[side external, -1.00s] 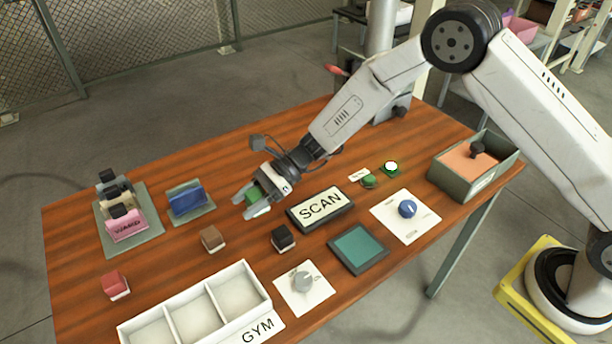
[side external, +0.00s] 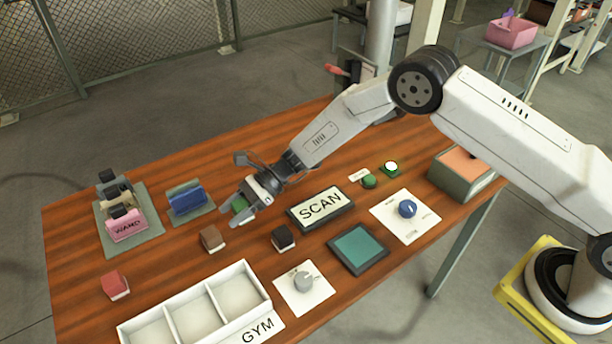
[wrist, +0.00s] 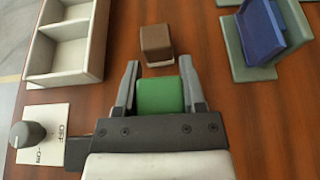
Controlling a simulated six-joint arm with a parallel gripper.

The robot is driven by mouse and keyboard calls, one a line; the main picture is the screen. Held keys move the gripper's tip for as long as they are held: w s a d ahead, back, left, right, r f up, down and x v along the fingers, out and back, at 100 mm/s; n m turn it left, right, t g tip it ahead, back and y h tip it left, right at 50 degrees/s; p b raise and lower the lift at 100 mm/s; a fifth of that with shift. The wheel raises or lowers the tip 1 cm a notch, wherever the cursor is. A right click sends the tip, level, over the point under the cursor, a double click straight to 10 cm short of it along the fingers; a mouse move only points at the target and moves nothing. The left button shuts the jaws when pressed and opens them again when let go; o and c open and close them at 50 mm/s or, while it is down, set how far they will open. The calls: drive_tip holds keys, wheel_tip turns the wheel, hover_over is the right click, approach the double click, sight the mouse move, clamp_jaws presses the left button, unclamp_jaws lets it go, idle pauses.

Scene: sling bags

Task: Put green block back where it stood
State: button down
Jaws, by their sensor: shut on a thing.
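The green block (side external: 240,204) sits between the two fingers of my gripper (side external: 242,207), which is shut on it. In the wrist view the green block (wrist: 160,95) fills the gap between the fingertips (wrist: 159,80). The brown block (wrist: 156,44) lies just beyond the fingertips there. In the side view the brown block (side external: 212,239) stands in front of my gripper, apart from it. The held block is low over the wooden table; I cannot tell whether it touches the wood.
A blue bag on a stand (side external: 186,199) is left of my gripper, with a pink bag (side external: 127,227) farther left. A black block (side external: 283,239), a red block (side external: 115,285) and the SCAN sign (side external: 320,208) are nearby. The white GYM tray (side external: 262,290) is at the front.

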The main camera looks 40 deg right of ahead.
sight(238, 232)
drive_tip(key=shift+f, duration=1.65)
drive_tip(key=shift+c, duration=0.9)
unclamp_jaws()
drive_tip(key=shift+f, duration=0.1)
drive_tip(key=shift+w+r, duration=0.1)
drive_tip(key=shift+r, duration=0.1)
drive_tip(key=v, duration=1.2)
drive_tip(key=shift+f, duration=0.1)
